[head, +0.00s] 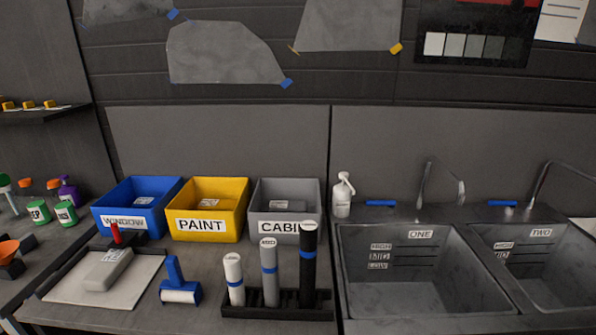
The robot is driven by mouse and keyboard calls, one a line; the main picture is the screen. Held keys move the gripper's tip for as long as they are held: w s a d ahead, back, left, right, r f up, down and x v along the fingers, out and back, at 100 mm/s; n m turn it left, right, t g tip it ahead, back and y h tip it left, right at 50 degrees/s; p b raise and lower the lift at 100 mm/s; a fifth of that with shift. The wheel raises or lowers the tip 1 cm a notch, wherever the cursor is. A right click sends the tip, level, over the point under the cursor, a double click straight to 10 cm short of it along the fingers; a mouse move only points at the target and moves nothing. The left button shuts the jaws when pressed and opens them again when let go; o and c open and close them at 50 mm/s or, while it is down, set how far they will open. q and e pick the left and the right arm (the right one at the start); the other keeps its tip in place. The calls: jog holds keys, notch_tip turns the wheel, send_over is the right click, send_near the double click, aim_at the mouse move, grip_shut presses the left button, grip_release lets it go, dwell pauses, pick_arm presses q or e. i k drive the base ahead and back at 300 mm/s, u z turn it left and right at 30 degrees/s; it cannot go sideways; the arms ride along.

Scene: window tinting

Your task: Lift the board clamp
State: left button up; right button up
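What looks like the board clamp (115,236), a dark piece with an upright red handle, sits at the back edge of a pale board (70,288) on the left of the counter. The clamp's lower part is dark and hard to make out, so I cannot tell if it presses on the board. A grey block with a white label (108,270) lies on the board, in front of the clamp. Neither of my grippers is in view.
Blue (137,203), yellow (207,210) and grey (284,209) bins stand behind. A blue-handled roller (179,283) lies right of the board. A black rack (278,309) holds three tubes. Two sinks (425,270) are at right; bottles (65,212) stand at left.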

aim_at(122, 240)
jog(key=u, duration=1.3)
jog(key=k, duration=0.45)
jog(key=u, duration=0.65)
jog(key=i, duration=1.2)
jog(key=u, duration=0.05)
